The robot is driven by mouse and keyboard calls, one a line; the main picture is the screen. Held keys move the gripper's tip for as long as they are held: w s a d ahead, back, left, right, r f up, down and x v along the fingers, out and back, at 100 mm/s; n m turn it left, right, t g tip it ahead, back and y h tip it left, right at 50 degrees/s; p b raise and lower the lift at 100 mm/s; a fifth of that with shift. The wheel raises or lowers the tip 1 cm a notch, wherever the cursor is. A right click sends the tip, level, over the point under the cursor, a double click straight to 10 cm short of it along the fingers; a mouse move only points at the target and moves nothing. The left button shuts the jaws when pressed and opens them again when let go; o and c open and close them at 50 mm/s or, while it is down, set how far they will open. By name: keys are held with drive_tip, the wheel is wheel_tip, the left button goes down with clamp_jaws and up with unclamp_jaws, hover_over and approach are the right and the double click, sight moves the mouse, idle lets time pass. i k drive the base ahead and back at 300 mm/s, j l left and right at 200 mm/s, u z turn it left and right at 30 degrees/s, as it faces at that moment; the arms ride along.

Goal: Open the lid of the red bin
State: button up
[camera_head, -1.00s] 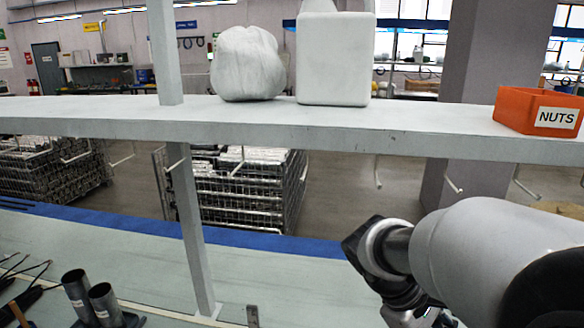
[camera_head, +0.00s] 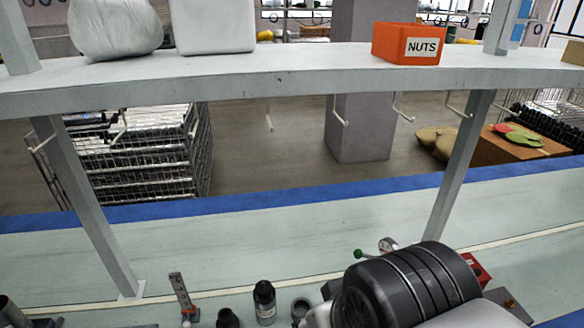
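I cannot see a red bin with a lid for certain. An orange-red open box labelled NUTS (camera_head: 391,48) sits on the upper shelf, right of centre, and shows no lid. A small red object (camera_head: 481,270) on the bench at lower right is mostly hidden behind a bulky black and grey part that seems to be my arm. My gripper's fingers are not visible.
A pale shelf (camera_head: 300,75) with posts (camera_head: 459,165) spans the view above the bench. Bottles (camera_head: 264,302) and a small metal tool (camera_head: 182,294) stand at the bench front. Hooks hang under the shelf. The bench middle is clear.

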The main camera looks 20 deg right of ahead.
sight(479, 272)
drive_tip(key=z, duration=1.05)
